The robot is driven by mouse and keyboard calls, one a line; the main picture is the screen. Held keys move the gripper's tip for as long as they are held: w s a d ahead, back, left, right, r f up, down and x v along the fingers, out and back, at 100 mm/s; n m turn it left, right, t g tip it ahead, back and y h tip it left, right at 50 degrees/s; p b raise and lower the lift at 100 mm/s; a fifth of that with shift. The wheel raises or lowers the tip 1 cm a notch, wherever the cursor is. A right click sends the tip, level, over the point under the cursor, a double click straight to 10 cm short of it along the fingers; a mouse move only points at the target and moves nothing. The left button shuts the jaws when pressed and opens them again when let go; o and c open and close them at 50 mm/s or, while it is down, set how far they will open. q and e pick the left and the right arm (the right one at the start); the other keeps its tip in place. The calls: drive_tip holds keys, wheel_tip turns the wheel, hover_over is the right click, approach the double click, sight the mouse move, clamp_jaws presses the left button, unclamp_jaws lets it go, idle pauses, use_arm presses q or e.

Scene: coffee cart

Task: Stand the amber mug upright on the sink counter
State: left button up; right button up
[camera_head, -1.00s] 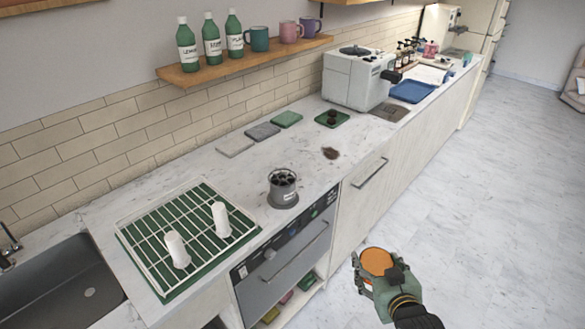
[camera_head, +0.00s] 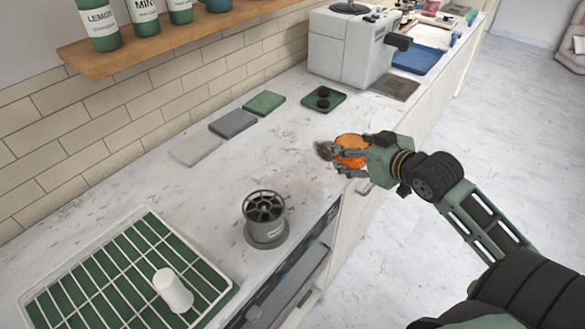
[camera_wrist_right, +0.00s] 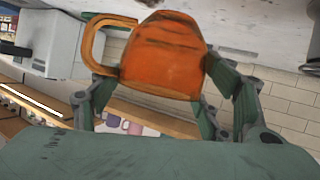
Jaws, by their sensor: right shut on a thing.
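The amber mug (camera_head: 352,146) is orange and held in my right gripper (camera_head: 345,157) above the counter's front edge, near the brown stain. In the right wrist view the mug (camera_wrist_right: 165,55) sits between the two fingers of my right gripper (camera_wrist_right: 155,90), with its handle to the left. Its body looks tilted there; I cannot tell whether its opening faces up. Whether it touches the counter is unclear. The sink is out of view now. My left gripper is not in view.
A grey round rinser (camera_head: 265,220) and a drying rack (camera_head: 120,262) with a white cup (camera_head: 173,290) stand on the left of the counter. Flat coasters (camera_head: 232,123) lie by the wall. A white coffee machine (camera_head: 343,50) stands behind. The counter's middle is mostly clear.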

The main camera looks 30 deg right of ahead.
drive_tip(key=w+a+f+p, duration=0.1)
drive_tip(key=w+a+f, duration=0.1)
drive_tip(key=w+f, duration=0.1)
drive_tip(key=w+a+f+p, duration=0.1)
drive_tip(key=w+a+f, duration=0.1)
drive_tip(key=w+f, duration=0.1)
drive_tip(key=w+a+f+p, duration=0.1)
drive_tip(key=w+a+f, duration=0.1)
drive_tip(key=w+f, duration=0.1)
drive_tip(key=shift+w+f, duration=0.35)
drive_tip(key=shift+f, duration=0.15)
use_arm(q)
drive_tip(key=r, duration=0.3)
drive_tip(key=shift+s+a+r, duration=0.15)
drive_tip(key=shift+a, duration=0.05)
use_arm(e)
drive_tip(key=shift+f, duration=0.25)
drive_tip(key=shift+f, duration=0.15)
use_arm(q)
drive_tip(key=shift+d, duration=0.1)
use_arm(e)
drive_tip(key=o, duration=1.7)
drive_tip(key=shift+c, duration=0.2)
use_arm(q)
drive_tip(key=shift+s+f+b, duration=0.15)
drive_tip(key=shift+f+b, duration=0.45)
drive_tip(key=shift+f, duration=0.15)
use_arm(e)
drive_tip(key=v, duration=1.2)
drive_tip(key=shift+r, duration=0.2)
